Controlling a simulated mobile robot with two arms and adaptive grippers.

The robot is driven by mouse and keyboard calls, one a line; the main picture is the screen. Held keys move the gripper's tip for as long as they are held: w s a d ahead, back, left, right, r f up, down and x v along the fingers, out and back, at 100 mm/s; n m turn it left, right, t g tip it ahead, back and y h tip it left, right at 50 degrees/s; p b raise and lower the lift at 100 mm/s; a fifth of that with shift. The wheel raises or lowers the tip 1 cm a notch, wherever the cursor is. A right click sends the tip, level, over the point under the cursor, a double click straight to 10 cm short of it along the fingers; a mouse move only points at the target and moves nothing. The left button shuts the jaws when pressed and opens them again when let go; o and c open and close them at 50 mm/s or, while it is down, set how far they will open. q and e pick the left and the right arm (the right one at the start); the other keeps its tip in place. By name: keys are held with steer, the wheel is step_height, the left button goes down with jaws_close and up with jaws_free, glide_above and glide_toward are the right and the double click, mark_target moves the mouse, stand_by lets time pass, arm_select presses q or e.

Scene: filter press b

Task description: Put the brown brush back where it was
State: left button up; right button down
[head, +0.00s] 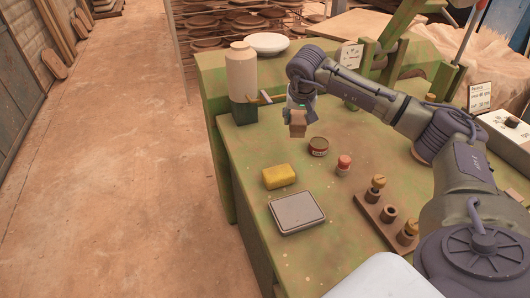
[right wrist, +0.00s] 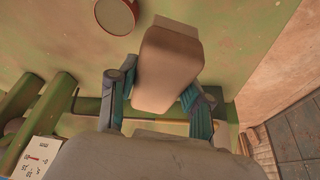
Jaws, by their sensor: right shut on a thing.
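My right gripper (head: 298,105) is shut on the brown brush (head: 298,127), a tan block that hangs below its fingers. It appears to be held above the green bench top, behind the round tin. In the right wrist view, the brush (right wrist: 166,70) sits between the two teal fingers of the gripper (right wrist: 160,98), and its face hides part of the bench. Its bristles cannot be made out. My left gripper is not in view.
Bare bench lies left of the tin.

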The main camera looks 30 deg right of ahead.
steer(key=w+a+f, duration=0.1)
steer(key=a, duration=0.1)
steer(key=w+a+f, duration=0.1)
steer(key=a+f, duration=0.1)
steer(key=a, duration=0.1)
steer(key=w+a+f+p, duration=0.1)
steer(key=a+f, duration=0.1)
steer(key=a, duration=0.1)
steer(key=shift+w+a, duration=0.1)
steer(key=shift+w, duration=0.2)
steer(key=shift+w+a+f, duration=0.1)
steer(key=shift+a+f, duration=0.1)
steer(key=shift+a, duration=0.05)
steer(key=shift+f, duration=0.55)
step_height(320, 180, down, 2)
steer(key=shift+f+p, duration=0.25)
steer(key=shift+p, duration=0.25)
steer(key=shift+f, duration=0.25)
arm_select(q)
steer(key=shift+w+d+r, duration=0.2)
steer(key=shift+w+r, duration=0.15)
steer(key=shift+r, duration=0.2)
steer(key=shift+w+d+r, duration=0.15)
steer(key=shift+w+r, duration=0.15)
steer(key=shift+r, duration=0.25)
